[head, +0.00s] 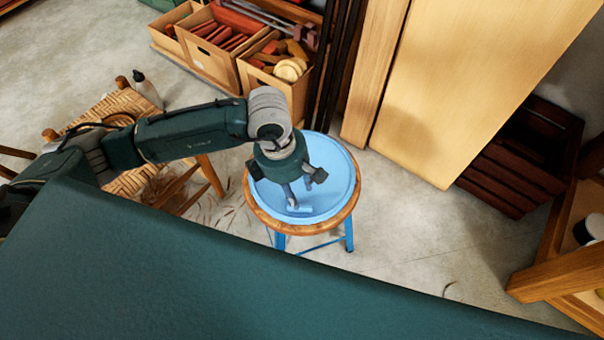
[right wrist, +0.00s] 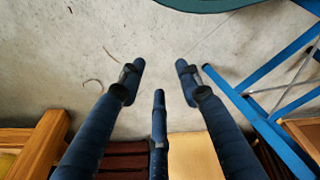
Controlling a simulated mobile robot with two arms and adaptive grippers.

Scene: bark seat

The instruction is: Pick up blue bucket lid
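The blue bucket lid (head: 333,158) is a round, light blue disc with a raised rim. It lies flat on a round wooden stool (head: 282,228) with blue legs, in the middle of the head view. A small light blue bar (head: 299,210) shows on the lid near its front edge. My left gripper (head: 299,192) hangs pointing down over the lid, its fingers spread apart with nothing seen between them. It hides part of the lid, and whether a fingertip touches it is unclear. My right gripper (right wrist: 159,72) is open and empty above the floor.
A woven seat (head: 140,180) stands left of the stool under my left arm. Wooden crates (head: 275,75) with blocks are behind. A wooden panel (head: 460,80), a dark red crate (head: 520,160) and a wooden frame (head: 555,270) stand at the right. Bare floor lies right of the stool.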

